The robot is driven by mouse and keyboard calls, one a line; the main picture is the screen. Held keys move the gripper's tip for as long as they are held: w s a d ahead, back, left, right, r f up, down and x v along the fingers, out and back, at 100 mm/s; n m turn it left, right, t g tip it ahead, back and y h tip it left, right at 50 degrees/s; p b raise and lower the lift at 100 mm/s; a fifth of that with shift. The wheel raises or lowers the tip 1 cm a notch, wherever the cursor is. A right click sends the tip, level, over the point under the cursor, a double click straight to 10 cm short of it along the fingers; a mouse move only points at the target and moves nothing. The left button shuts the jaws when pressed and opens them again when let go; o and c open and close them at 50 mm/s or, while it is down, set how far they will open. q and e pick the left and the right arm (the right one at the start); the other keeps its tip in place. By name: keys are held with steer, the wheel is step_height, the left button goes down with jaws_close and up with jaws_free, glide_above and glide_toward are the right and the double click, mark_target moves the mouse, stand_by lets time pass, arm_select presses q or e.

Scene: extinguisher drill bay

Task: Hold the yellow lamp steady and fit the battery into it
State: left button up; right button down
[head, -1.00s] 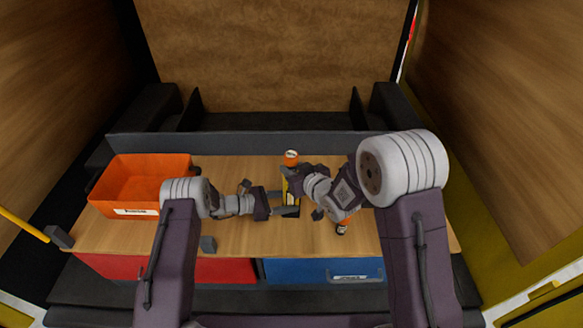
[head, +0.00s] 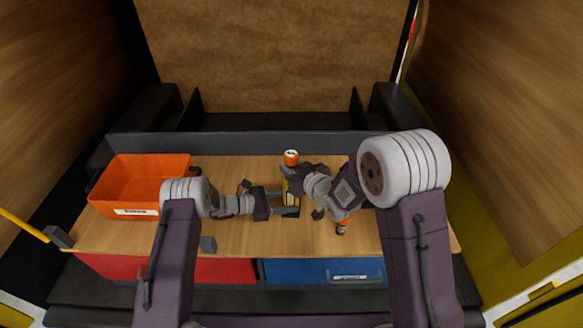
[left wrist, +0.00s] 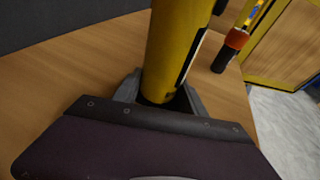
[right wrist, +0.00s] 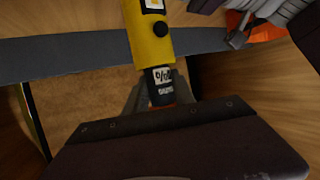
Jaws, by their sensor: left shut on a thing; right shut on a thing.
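The yellow lamp (head: 291,190) stands upright on the table's middle. My left gripper (head: 288,202) is shut around its lower body, which also shows in the left wrist view (left wrist: 176,40). My right gripper (head: 290,167) is shut on the battery (head: 291,154), whose orange end with a white mark shows above the lamp. In the right wrist view the battery (right wrist: 162,78) has a black part with a white label and lies in line with the lamp (right wrist: 149,38). They appear to touch there; whether the battery is partly inside is unclear.
An orange bin (head: 110,190) stands at the table's left. An orange-and-black item (head: 342,228) stands at the right, partly hidden by my right arm. Red (head: 215,270) and blue (head: 310,270) drawer fronts are below. The wooden top is clear at front centre.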

arm_select(q)
steer(key=shift+s+f, duration=0.15)
steer(key=shift+f, duration=0.15)
arm_select(e)
steer(key=shift+f, duration=0.35)
steer(key=shift+r, duration=0.1)
steer(key=shift+r, duration=0.25)
steer(key=c, duration=1)
jaws_free()
steer(key=shift+o, duration=0.2)
steer(key=v, duration=0.7)
steer(key=shift+s+d+r, duration=0.1)
steer(key=shift+s, duration=0.2)
